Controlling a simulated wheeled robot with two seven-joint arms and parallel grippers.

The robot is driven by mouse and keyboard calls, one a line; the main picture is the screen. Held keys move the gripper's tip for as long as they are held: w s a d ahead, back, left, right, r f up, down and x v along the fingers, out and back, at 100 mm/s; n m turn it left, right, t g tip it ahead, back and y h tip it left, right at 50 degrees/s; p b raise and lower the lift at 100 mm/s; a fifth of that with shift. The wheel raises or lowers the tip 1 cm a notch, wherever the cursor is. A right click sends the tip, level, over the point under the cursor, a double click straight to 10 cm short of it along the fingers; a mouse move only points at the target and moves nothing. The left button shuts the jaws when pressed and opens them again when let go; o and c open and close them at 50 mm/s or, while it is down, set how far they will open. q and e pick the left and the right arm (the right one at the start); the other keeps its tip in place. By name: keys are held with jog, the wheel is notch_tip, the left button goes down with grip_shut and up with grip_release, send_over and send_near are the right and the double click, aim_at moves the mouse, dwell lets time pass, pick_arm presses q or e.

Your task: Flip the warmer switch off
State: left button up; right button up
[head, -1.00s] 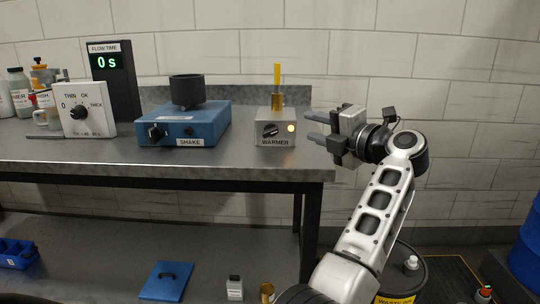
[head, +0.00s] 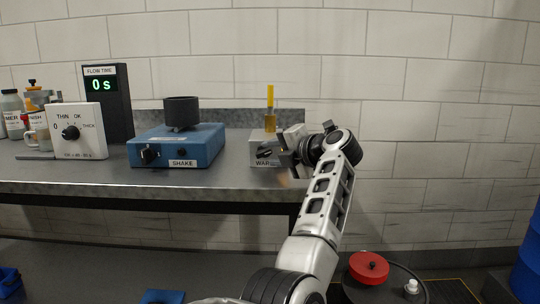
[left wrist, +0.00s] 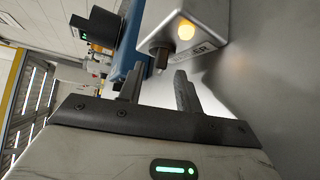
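The warmer (head: 257,149) is a small grey box near the bench's right end, with a black rotary switch on its front and a yellow-handled brass piece (head: 270,110) on top. In the left wrist view, the warmer (left wrist: 205,14) has its amber lamp (left wrist: 186,30) lit. The dark switch (left wrist: 160,54) stands just beyond my fingertips, roughly between them in the picture; no contact shows. My left gripper (head: 284,152) is in front of the warmer's right side and hides part of its label. In the left wrist view, the left gripper (left wrist: 155,78) is open with nothing between its fingers. My right gripper is not in view.
The blue shaker (head: 205,146) with a dark cup stands left of the warmer. The white dial box (head: 90,145) and flow time display (head: 118,110) are further left. Bench (head: 215,180) space right of the warmer is clear. A red-lidded drum (head: 369,268) stands below right.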

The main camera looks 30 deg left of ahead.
pick_arm(q)
jog(key=shift+x, duration=1)
grip_shut()
jog(key=shift+r, duration=0.1)
